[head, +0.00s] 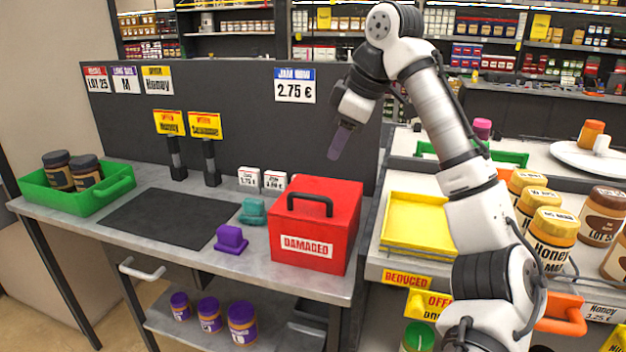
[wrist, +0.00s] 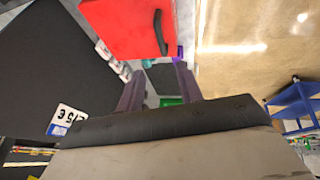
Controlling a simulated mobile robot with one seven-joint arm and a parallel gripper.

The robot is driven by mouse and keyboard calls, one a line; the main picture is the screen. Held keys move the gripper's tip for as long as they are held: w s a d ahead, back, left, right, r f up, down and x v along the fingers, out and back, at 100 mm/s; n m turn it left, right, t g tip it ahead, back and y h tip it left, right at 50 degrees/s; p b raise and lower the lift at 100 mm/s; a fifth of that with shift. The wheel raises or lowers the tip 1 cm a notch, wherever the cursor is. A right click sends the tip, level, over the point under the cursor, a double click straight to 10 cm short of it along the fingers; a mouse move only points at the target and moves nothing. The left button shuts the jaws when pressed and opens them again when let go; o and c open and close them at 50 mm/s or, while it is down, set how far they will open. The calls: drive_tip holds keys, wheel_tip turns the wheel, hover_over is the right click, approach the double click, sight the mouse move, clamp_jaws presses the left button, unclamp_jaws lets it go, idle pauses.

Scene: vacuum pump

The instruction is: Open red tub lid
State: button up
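The red tub (head: 313,232) stands at the right end of the grey counter, with a white "DAMAGED" label on its front. Its red lid (head: 318,195) is on and carries a black arched handle (head: 310,200). The lid (wrist: 122,25) and its handle (wrist: 159,32) also show at the top of the wrist view. My gripper (head: 338,145) hangs in the air above and behind the tub's right side, apart from the handle. In the wrist view, my gripper (wrist: 160,82) has its two purple-grey fingers spread with a gap between them and nothing held.
A dark panel (head: 225,115) with price signs stands behind the counter. Small white price blocks (head: 262,180), a teal stamp-like object (head: 252,212) and a purple one (head: 231,240) sit left of the tub. A green tray (head: 110,190) with two jars is far left; a yellow tray (head: 415,225) is right.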

sight(313, 195)
drive_tip(key=x, duration=1.3)
drive_tip(key=shift+a+f, duration=0.15)
drive_tip(key=shift+f, duration=0.15)
clamp_jaws()
